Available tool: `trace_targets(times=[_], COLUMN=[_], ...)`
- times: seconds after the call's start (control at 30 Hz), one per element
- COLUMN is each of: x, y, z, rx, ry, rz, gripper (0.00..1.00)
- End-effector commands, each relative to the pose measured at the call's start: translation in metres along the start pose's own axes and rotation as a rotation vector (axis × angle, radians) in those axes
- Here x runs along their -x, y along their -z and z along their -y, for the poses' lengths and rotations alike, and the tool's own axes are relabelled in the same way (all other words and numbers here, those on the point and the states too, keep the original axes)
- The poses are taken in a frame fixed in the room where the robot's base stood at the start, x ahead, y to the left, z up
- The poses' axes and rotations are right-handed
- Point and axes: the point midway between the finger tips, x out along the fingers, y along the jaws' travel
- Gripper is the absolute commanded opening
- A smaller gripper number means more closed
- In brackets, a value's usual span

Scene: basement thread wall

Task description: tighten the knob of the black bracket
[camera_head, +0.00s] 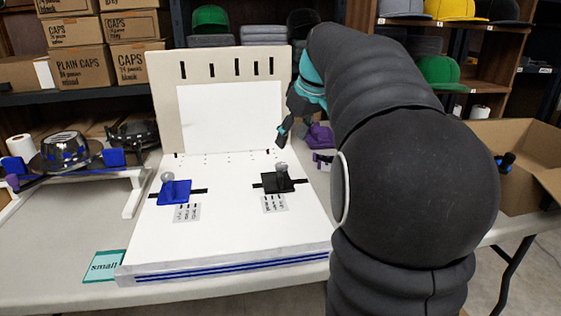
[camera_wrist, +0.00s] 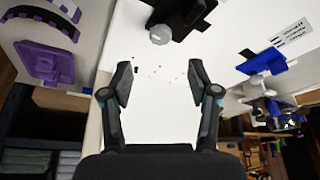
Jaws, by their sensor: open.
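The black bracket (camera_head: 276,184) sits on the right part of the white board (camera_head: 232,229), with its light grey round knob (camera_head: 281,168) on top. In the wrist view the black bracket (camera_wrist: 184,12) is at the top, and its grey knob (camera_wrist: 160,34) faces the gripper. My gripper (camera_head: 283,132) is above and behind the bracket in the head view, beside the upright panel. In the wrist view my gripper (camera_wrist: 158,80) has its two dark fingers wide apart with nothing between them. The knob lies beyond the fingertips, apart from them.
A blue bracket (camera_head: 174,192) with a similar knob stands left on the board. An upright slotted panel (camera_head: 219,68) closes the board's back. Purple parts (camera_head: 320,135) lie to the right behind it. An open cardboard box (camera_head: 520,150) stands at right. A "small" card (camera_head: 104,266) lies front left.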

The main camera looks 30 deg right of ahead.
Motion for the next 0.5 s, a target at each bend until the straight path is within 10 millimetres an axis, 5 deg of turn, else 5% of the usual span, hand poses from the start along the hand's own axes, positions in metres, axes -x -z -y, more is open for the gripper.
trace_targets(times=[0.3, 0.5], x=[-0.059, -0.080], y=[0.000, 0.001], z=[0.002, 0.002], rx=[0.003, 0.004], ry=[0.002, 0.001], rz=[0.002, 0.000], gripper=[0.60, 0.60])
